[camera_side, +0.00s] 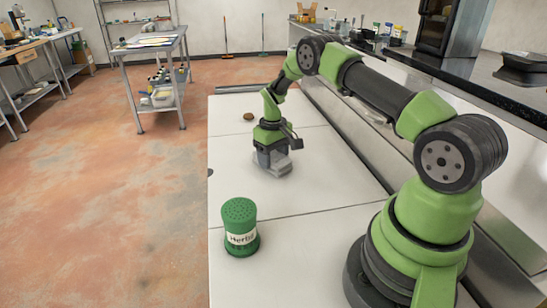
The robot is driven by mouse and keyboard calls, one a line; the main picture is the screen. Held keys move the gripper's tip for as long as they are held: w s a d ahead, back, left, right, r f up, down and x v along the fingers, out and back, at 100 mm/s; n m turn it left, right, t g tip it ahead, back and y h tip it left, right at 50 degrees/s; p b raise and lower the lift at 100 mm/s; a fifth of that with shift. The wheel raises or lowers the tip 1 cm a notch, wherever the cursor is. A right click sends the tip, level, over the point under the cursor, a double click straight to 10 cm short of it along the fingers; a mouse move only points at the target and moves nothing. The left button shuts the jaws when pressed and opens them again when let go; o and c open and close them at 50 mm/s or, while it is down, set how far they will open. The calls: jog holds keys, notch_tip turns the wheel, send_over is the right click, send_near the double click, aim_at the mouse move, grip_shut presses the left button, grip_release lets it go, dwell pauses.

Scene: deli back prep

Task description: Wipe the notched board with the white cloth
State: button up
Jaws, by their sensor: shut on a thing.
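My gripper (273,158) points down over the middle of the white work surface. It is shut on a pale grey-white folded piece, which looks like the white cloth (284,170). The cloth is low at the surface and seems to touch it; the jaws hide part of it. The white surface is split by dark seams into panels. The middle panel (320,188) has a small dark mark like a notch at its left edge, so it looks like the notched board. The cloth is over this panel.
A green shaker labelled "Herbs" (240,228) stands on the near panel. A small brown round thing (248,117) lies on the far panel. A steel ledge and dark counter (465,82) run along the right. The middle panel's left part is clear.

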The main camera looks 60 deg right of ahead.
jog(key=shift+r, duration=3.5)
